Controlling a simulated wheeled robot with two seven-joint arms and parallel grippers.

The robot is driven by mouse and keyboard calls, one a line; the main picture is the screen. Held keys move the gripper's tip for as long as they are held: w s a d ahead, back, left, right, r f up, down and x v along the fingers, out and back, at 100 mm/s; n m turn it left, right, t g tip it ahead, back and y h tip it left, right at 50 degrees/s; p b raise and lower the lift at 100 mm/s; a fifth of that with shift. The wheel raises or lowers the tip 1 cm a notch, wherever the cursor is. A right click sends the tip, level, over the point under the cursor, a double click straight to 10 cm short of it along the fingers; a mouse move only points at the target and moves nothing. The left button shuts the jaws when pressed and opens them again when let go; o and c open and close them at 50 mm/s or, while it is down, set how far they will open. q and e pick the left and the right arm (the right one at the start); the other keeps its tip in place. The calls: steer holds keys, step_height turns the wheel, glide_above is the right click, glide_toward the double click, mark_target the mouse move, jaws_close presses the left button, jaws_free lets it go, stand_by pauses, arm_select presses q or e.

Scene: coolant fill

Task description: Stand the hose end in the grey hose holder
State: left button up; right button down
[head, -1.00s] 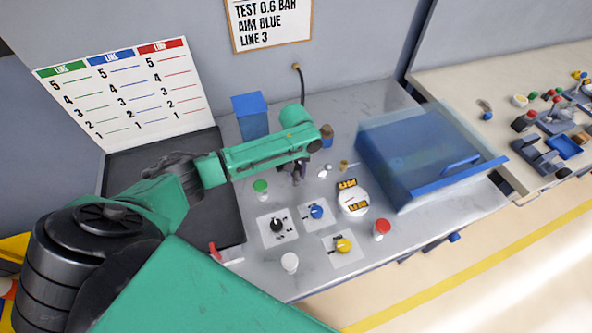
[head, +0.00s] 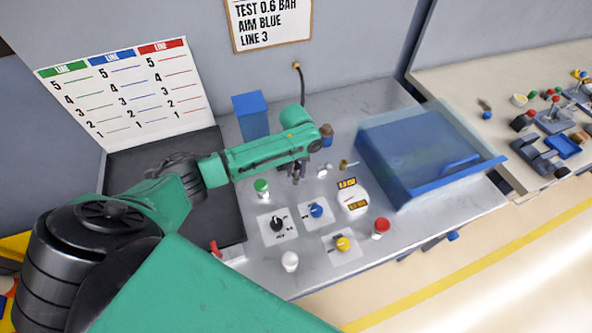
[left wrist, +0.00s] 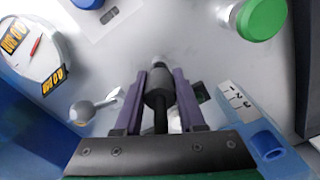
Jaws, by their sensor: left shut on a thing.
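My left gripper (head: 295,172) points down over the grey bench, below the end of my green arm. In the left wrist view its two purple fingers (left wrist: 160,100) are shut on the hose end (left wrist: 158,88), a dark grey cylindrical nozzle with a thin black neck. The black hose (head: 301,82) hangs from a wall fitting and passes behind my arm. I cannot clearly make out the grey hose holder; it may be hidden by my gripper or arm. I cannot tell whether the nozzle touches anything below. My right gripper is not in view.
A white round gauge (head: 352,198), a green-capped part (head: 261,188) and several knobs stand in front of my gripper. A blue box with a clear cover (head: 425,160) is to the right. A blue container (head: 251,115) stands behind left.

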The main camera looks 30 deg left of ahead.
mark_target(296, 167)
arm_select(q)
steer(key=shift+f+b, duration=0.55)
steer(key=shift+f, duration=0.9)
steer(key=o, duration=1.1)
steer(key=shift+o, duration=0.2)
step_height(296, 167, up, 15)
steer(key=shift+f+b, duration=0.2)
steer(key=shift+b, duration=0.95)
steer(key=shift+d+f, duration=0.1)
steer(key=shift+f, duration=0.05)
